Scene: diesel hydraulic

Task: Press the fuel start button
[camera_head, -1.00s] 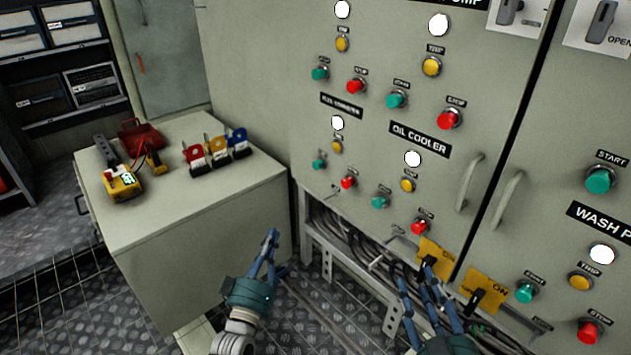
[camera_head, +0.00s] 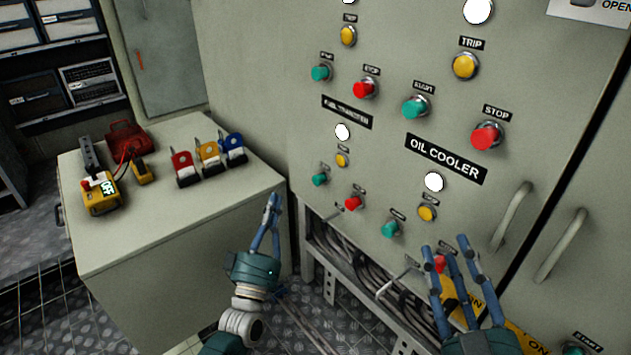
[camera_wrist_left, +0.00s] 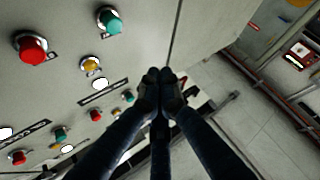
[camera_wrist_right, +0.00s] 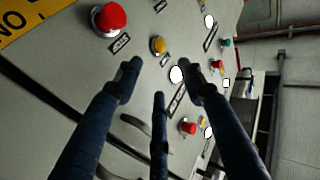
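The fuel transfer label (camera_head: 347,112) is on the grey control panel. Below it are a white lamp (camera_head: 342,131), a yellow trip button (camera_head: 342,160), a green start button (camera_head: 320,179) and a red stop button (camera_head: 353,203). My left gripper (camera_head: 273,202) is left of and below that green button, apart from the panel; its fingertips meet in the left wrist view (camera_wrist_left: 160,80). My right gripper (camera_head: 458,247) is in front of the oil cooler group's lower part, partly covering its red stop button (camera_head: 440,263). Its fingers are spread and empty in the right wrist view (camera_wrist_right: 160,77).
A grey cabinet (camera_head: 180,235) stands left of the panel, with a yellow meter (camera_head: 102,198) and several coloured padlocks (camera_head: 208,155) on top. Panel door handles (camera_head: 510,217) stick out at right. A metal frame with cables (camera_head: 350,262) lies below the panel. The oil cooler label (camera_head: 447,158) is right of the fuel group.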

